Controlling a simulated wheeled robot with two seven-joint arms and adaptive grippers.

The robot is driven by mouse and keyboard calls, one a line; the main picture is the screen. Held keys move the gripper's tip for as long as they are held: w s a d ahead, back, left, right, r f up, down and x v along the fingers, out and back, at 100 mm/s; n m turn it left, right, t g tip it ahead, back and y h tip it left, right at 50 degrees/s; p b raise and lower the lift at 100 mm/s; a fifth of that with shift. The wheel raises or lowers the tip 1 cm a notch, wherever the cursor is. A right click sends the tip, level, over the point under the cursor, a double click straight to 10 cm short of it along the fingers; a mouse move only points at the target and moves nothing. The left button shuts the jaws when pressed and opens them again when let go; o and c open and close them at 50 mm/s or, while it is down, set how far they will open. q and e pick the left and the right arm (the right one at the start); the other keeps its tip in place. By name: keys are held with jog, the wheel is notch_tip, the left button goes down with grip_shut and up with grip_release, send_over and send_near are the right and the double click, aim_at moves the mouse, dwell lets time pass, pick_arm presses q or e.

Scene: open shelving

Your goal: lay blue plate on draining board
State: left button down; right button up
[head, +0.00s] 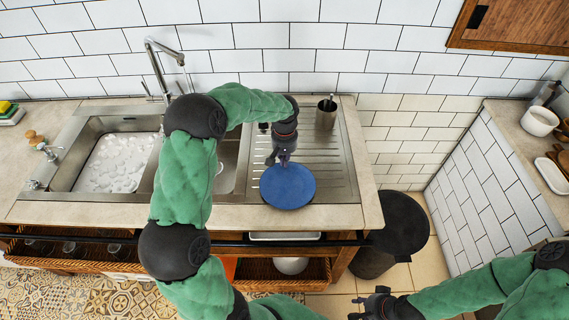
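The blue plate (288,190) is at the near part of the ribbed steel draining board (332,158), right of the sink. It looks roughly level; whether it rests on the board or is just above it is unclear. My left gripper (284,160) reaches in from above and its fingertips meet the plate's far rim. The fingers are small and dark, so their grip on the rim cannot be made out. My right gripper (357,307) is low at the front, away from the counter, with its fingers apart and nothing between them.
The sink basin (115,160) with foamy water lies left, under a tall tap (165,65). A dark round bin (398,225) stands right of the counter. A white mug (539,121) is on the right counter.

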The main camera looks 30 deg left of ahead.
pick_arm(q)
jog(key=shift+f, duration=0.75)
jog(key=shift+w, duration=0.15)
jog(key=shift+w+a, duration=0.25)
jog(key=w+a+p, duration=0.1)
jog(key=w+a, duration=0.1)
jog(key=w, duration=0.1)
jog(key=w+a+p, duration=0.1)
jog(key=w+a, duration=0.1)
jog(key=w, duration=0.2)
jog(key=w+a, duration=0.2)
jog(key=w, duration=0.2)
jog(key=shift+a+p, duration=0.4)
jog(key=shift+r+p, duration=0.55)
jog(key=shift+r, duration=0.2)
notch_tip(320, 180, up, 11)
jog(key=shift+r, duration=0.2)
